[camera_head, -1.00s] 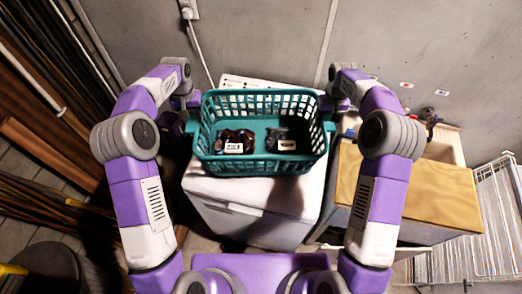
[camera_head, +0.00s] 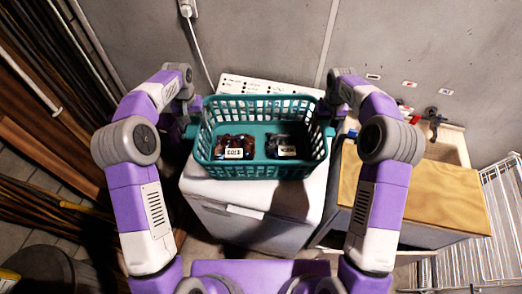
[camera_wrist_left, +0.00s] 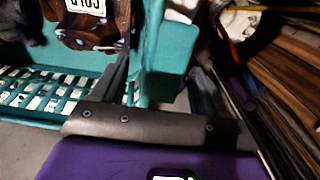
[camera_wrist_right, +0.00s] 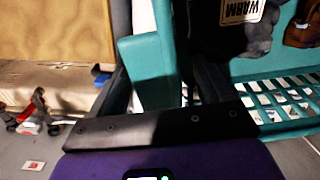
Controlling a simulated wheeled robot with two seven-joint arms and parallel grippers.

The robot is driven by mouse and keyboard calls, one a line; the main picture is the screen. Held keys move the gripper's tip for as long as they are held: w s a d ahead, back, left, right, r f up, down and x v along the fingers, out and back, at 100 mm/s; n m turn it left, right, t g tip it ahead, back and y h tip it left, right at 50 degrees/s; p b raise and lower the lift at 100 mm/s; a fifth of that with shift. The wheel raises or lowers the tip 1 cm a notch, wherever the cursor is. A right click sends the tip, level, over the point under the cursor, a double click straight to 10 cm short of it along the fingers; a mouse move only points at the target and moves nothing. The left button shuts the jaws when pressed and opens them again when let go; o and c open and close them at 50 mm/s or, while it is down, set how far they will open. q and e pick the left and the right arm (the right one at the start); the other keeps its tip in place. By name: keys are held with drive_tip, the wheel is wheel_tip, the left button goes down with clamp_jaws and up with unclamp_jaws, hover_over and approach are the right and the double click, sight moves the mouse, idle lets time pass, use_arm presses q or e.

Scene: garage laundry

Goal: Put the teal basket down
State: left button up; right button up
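The teal basket (camera_head: 264,170) is roughly level over the white machine (camera_head: 222,215) in the head view. Whether its base touches the machine's top is hidden. Inside are a dark brown bundle labelled COLD (camera_head: 234,150) and a black bundle labelled WARM (camera_head: 285,150). The fingertips are partly hidden by the handles.
A wooden-topped cabinet (camera_head: 425,195) stands close on the right, with a wire rack (camera_head: 485,225) beyond it. A white panel with dark markings (camera_head: 240,84) is behind the basket. Planks (camera_head: 50,185) lean at the left. A grey wall closes the back.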

use_arm(q)
drive_tip(key=shift+a+r, duration=0.1)
drive_tip(key=shift+a, duration=0.05)
use_arm(e)
drive_tip(key=shift+d, duration=0.15)
use_arm(q)
drive_tip(key=shift+r, duration=0.3)
use_arm(e)
drive_tip(key=shift+d, duration=0.1)
drive_tip(key=shift+r, duration=0.2)
use_arm(q)
wheel_tip(320, 180, up, 11)
use_arm(e)
wheel_tip(320, 180, up, 12)
drive_tip(key=shift+f, duration=0.2)
use_arm(q)
drive_tip(key=shift+r, duration=0.1)
